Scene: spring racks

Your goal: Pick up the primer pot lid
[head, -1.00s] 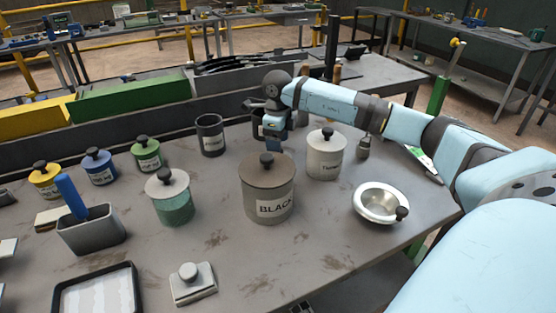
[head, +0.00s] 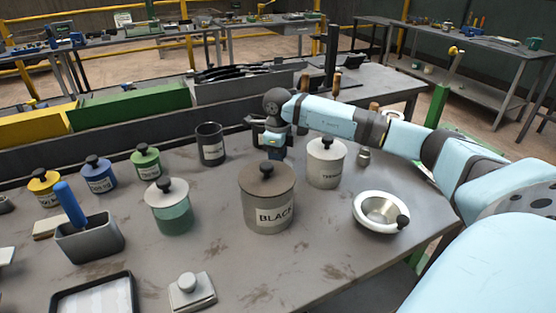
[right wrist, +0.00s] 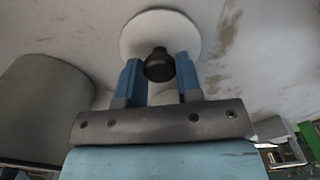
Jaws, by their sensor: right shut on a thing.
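In the right wrist view a pale round lid (right wrist: 135,38) with a black knob (right wrist: 158,66) is between the blue fingers of my right gripper (right wrist: 158,78), which is shut on the knob. I cannot tell whether the lid touches the surface beneath. In the head view my right gripper (head: 275,150) is behind the BLACK pot (head: 267,205), which hides its fingertips and the lid. A dark open pot (head: 211,146) with a hard-to-read label stands to its left. My left gripper is in neither view.
The white thinner pot (head: 326,165) stands right of the gripper. A white bowl (head: 360,212) is near the right table edge. A green jar (head: 172,216), coloured pots (head: 98,177) and a grey bin (head: 90,240) are at left. The bench middle-front (head: 300,275) is clear.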

